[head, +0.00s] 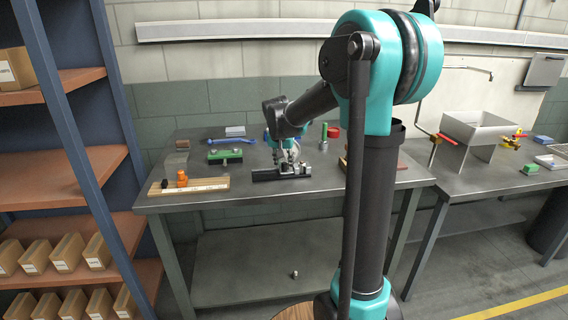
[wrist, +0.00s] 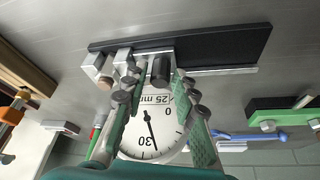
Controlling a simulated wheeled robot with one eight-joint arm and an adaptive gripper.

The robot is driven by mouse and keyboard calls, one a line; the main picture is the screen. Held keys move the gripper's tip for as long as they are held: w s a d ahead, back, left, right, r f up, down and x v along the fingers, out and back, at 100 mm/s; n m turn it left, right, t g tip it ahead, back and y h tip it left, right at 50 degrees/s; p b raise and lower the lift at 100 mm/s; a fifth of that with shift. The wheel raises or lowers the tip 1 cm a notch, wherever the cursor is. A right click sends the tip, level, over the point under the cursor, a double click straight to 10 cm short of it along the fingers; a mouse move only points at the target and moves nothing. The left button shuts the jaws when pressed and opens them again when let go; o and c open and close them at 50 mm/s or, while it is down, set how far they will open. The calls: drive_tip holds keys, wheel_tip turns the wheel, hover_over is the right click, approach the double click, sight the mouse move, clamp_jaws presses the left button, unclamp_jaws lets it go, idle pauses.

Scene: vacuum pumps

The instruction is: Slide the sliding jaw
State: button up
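A black rail (head: 265,174) lies on the table, and it crosses the top of the wrist view (wrist: 225,52). Silver blocks (wrist: 124,56) and a dark cylinder (wrist: 161,70) sit along its edge; I cannot tell which block is the sliding jaw. A white round dial (wrist: 150,132) marked 25 mm shows between my fingers. My gripper (head: 288,160) is low over the rail's silver parts. In the wrist view my gripper (wrist: 154,80) has its green, dark-knobbed fingers apart, on either side of the dial and cylinder. Whether they touch anything is unclear.
A wooden board (head: 210,187) with an orange part (head: 182,179) lies at the front left. A green block (head: 225,155) and a blue wrench (head: 232,140) lie behind it. A red cylinder (head: 333,132) stands at the back. Bare tabletop lies left of the rail.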

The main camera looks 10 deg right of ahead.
clamp_jaws()
drive_tip(key=shift+a, duration=1.3)
unclamp_jaws()
